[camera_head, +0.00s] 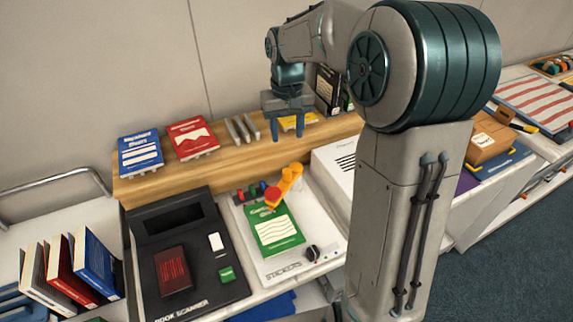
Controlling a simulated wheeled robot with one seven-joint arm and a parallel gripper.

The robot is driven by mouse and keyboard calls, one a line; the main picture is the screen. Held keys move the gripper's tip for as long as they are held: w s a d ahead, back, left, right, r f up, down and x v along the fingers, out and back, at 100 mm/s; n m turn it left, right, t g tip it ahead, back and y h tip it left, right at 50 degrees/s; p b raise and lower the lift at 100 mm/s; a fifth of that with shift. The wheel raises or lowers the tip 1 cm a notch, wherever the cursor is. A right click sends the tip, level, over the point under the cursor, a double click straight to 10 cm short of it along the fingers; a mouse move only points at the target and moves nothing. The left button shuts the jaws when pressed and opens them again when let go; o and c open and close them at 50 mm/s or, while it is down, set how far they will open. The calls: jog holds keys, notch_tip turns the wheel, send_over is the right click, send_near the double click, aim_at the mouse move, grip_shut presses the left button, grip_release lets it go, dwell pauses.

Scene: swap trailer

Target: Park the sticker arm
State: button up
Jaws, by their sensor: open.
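The sticker arm (290,180) is a small orange arm on the white sticker machine (300,255). It reaches down and left, and its red round end (272,194) is over the upper part of a green book (275,232) lying on the machine. I cannot tell whether the red end touches the book.
A black book scanner (185,250) stands left of the sticker machine. A white box (335,165) is close on the right. Several books stand upright at far left.

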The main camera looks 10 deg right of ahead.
aim_at(287, 171)
notch_tip(287, 171, down, 14)
jog(key=shift+r+p, duration=0.2)
jog(key=shift+p, duration=0.4)
grip_shut()
